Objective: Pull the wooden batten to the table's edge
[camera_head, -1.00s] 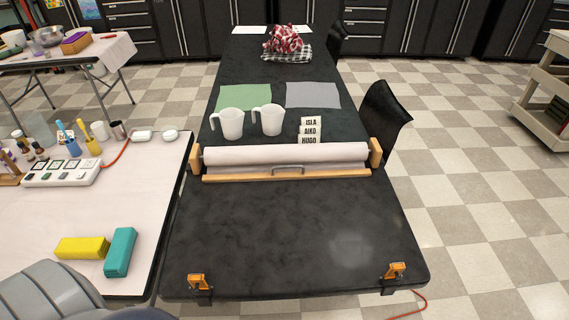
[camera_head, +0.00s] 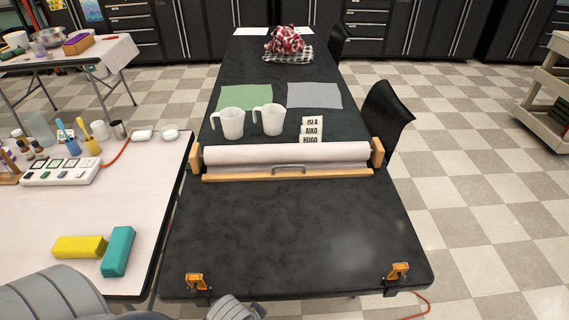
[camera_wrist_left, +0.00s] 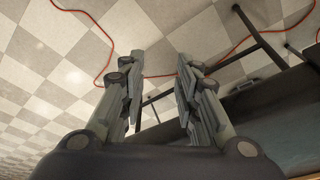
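The wooden batten (camera_head: 240,177) lies across the black table (camera_head: 300,235), along the front of a white paper roll (camera_head: 285,152) held between two wooden end blocks. A grey handle (camera_head: 288,169) stands at the batten's middle. In the left wrist view my left gripper (camera_wrist_left: 157,85) is open, with its fingers apart and nothing between them; floor and table legs show beyond. In the head view only grey parts of my arm show at the bottom edge, well short of the batten. My right gripper is in neither view.
Two orange clamps (camera_head: 195,282) (camera_head: 397,272) sit on the table's near edge. The tabletop between them and the batten is clear. White jugs (camera_head: 232,123) and name cards (camera_head: 311,130) stand behind the roll. A side table (camera_head: 130,200) at left holds yellow and teal blocks.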

